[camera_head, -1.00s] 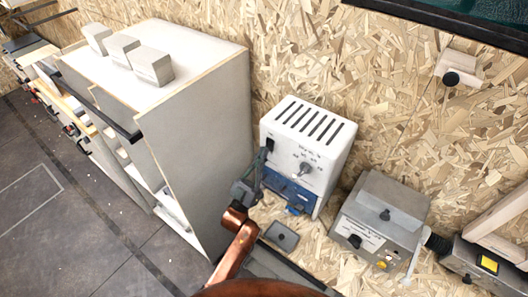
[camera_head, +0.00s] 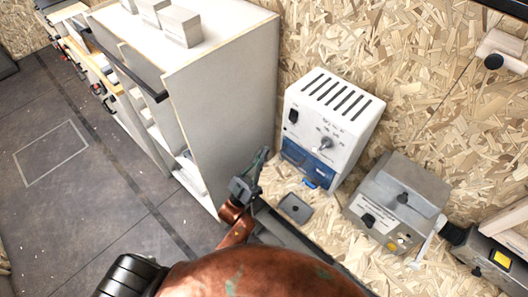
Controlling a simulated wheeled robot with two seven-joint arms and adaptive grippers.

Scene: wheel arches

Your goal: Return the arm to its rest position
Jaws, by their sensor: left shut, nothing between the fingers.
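My left gripper (camera_head: 254,171) is dark grey, at the end of a copper-brown arm (camera_head: 235,228) that comes up from the bottom of the head view. It is shut and empty. It hovers in front of the white cabinet's right side, left of the white and blue device (camera_head: 328,128) and apart from it. A large rounded copper-brown part of my arm (camera_head: 260,275) fills the bottom middle. My right gripper is out of the view.
A tall white cabinet (camera_head: 225,95) with grey blocks (camera_head: 181,27) on top stands at the left. A grey box (camera_head: 400,195) and a small dark plate (camera_head: 295,208) are on the chipboard surface. Grey floor (camera_head: 60,215) lies open at the left.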

